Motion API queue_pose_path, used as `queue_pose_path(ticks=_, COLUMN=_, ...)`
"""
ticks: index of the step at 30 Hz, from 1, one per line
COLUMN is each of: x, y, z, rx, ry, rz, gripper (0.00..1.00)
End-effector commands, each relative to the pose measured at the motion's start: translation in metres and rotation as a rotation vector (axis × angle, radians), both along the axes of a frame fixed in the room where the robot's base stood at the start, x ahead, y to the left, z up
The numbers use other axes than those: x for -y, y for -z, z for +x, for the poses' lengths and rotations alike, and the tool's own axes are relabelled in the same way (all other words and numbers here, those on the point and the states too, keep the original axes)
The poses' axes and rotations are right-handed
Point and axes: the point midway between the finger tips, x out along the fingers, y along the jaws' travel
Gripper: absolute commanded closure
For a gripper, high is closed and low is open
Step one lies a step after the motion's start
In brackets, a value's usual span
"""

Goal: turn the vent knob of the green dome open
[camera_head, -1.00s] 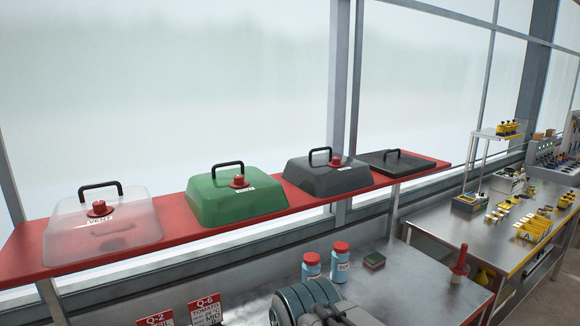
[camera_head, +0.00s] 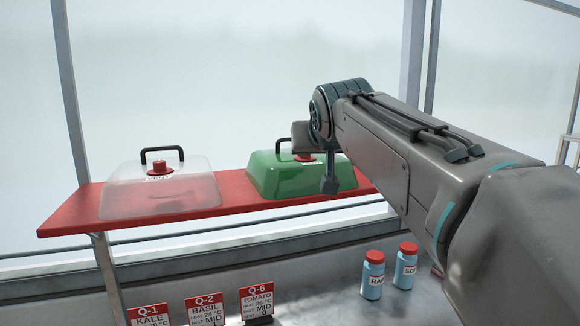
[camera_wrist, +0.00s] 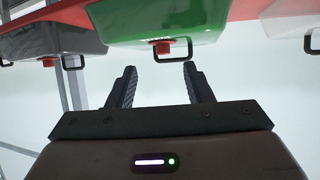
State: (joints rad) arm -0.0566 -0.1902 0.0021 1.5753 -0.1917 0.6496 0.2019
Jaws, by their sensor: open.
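The green dome (camera_head: 275,182) stands on the red shelf (camera_head: 75,215), with a black handle (camera_head: 283,146) on top. Its red vent knob (camera_head: 304,157) sits at the front of the top, partly covered by my arm. My gripper shows in the wrist view (camera_wrist: 159,68), open and empty, its two fingers pointing toward the dome. There the green dome (camera_wrist: 165,22) appears upside down at the top, with its red knob (camera_wrist: 162,47) just beyond the gap between the fingertips, apart from them. Whether the vent is open or shut cannot be read.
A clear dome (camera_head: 190,195) with a red knob stands left on the shelf; it also shows in the wrist view, as does a grey dome (camera_wrist: 58,30). Below are sign cards (camera_head: 205,307) and two red-capped bottles (camera_head: 373,275). A window frame rises behind the shelf.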

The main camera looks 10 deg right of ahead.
Motion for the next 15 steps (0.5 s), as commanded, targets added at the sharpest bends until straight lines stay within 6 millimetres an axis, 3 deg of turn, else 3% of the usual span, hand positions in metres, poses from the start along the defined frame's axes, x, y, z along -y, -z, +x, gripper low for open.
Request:
queue_pose_path(ticks=7, x=-0.003, y=-0.015, z=0.017, rx=0.059, ry=-0.001, rz=0.004, gripper=0.54)
queue_pose_path(ticks=15, x=0.000, y=0.000, z=0.058, rx=0.056, ry=0.000, rz=0.004, gripper=0.54)
